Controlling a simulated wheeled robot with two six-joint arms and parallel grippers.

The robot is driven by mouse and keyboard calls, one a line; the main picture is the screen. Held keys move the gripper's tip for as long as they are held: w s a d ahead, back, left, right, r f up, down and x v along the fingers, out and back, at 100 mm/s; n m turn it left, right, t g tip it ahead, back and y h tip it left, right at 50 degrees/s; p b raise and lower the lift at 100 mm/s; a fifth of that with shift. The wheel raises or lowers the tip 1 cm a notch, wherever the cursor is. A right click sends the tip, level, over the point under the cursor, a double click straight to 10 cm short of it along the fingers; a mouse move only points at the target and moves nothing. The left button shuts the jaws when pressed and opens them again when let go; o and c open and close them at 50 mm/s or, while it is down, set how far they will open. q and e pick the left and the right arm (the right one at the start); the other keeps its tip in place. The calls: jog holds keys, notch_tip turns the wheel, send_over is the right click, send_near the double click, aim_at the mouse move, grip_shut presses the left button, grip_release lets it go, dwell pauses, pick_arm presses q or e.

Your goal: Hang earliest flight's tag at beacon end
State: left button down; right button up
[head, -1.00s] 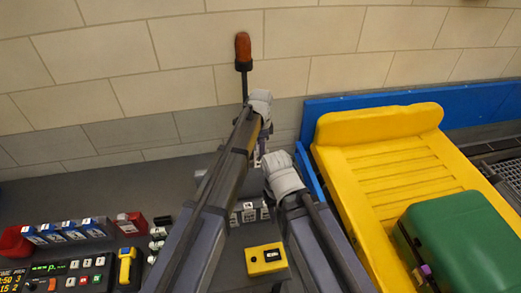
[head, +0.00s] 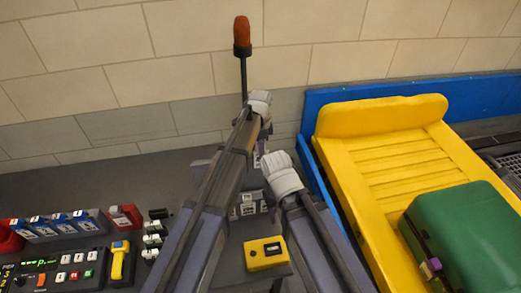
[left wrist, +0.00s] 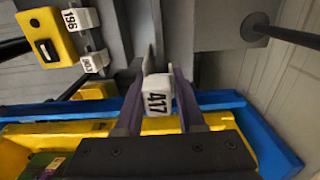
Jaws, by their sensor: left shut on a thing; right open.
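My left gripper (head: 262,152) is shut on a white tag marked 417 (left wrist: 157,103), held between its purple fingers in the left wrist view. The beacon (head: 242,32), an orange lamp on a dark pole, rises against the wall just beyond the left wrist; its pole also shows in the left wrist view (left wrist: 290,35). Other white tags (head: 248,208) sit in a row between my arms. In the left wrist view one reads 196 (left wrist: 80,18); another beside it (left wrist: 95,62) is hard to read. My right gripper is open, lower and mostly hidden beyond its white wrist.
A yellow tray (head: 360,150) with a green case (head: 465,235) lies right, beside a blue rail (head: 480,100).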

pick_arm(q)
jog(key=shift+f+b, duration=1.3)
jog(key=shift+f, duration=0.25)
jog(key=shift+c, duration=2.2)
grip_release()
notch_tip(320, 180, up, 8)
jog(key=p, duration=0.8)
jog(key=shift+f, duration=0.1)
